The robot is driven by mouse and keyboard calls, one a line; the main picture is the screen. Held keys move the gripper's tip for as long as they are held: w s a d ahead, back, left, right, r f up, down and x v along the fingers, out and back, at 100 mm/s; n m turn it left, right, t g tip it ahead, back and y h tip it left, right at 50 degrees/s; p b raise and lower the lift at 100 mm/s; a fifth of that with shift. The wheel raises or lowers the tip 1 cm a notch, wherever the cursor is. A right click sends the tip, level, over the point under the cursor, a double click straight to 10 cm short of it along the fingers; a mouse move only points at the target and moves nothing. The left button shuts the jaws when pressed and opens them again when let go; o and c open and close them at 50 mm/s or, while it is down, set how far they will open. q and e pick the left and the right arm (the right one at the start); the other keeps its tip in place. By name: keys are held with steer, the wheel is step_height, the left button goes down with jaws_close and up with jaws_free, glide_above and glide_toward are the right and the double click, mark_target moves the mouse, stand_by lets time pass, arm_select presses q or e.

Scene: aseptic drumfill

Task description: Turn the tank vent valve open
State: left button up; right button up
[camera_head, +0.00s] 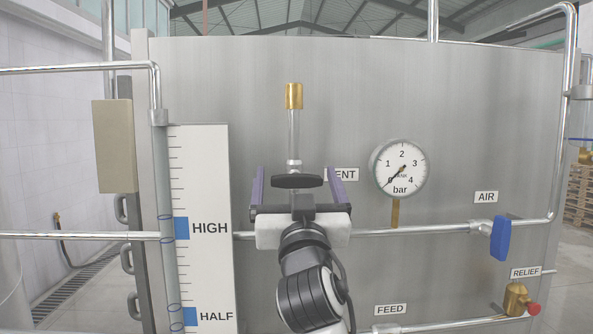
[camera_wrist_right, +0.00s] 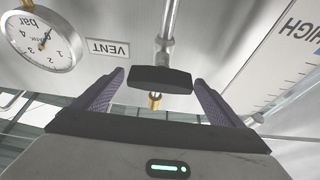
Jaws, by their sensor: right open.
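The tank vent valve has a black bar handle (camera_head: 297,181) lying level across a thin upright pipe (camera_head: 294,135) with a brass cap on top. A VENT label (camera_head: 342,174) is just right of it, partly hidden by a finger. My right gripper (camera_head: 298,178) is open, with one finger on each side of the handle and a gap at both ends. In the right wrist view, the handle (camera_wrist_right: 160,80) shows between the open fingers (camera_wrist_right: 158,84). Contact is not visible. The valve body is partly hidden by the handle and gripper. My left gripper is not in view.
A pressure gauge (camera_head: 401,168) reading near zero is right of the gripper. A level scale (camera_head: 201,225) stands at left. A horizontal pipe (camera_head: 410,232) leads to the blue AIR handle (camera_head: 501,238). A brass relief valve (camera_head: 516,299) is low at right.

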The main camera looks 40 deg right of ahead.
steer(key=shift+w+d+r, duration=0.2)
steer(key=shift+w+d, duration=0.05)
steer(key=shift+w, duration=0.15)
steer(key=shift+c, duration=0.2)
steer(key=c, duration=1)
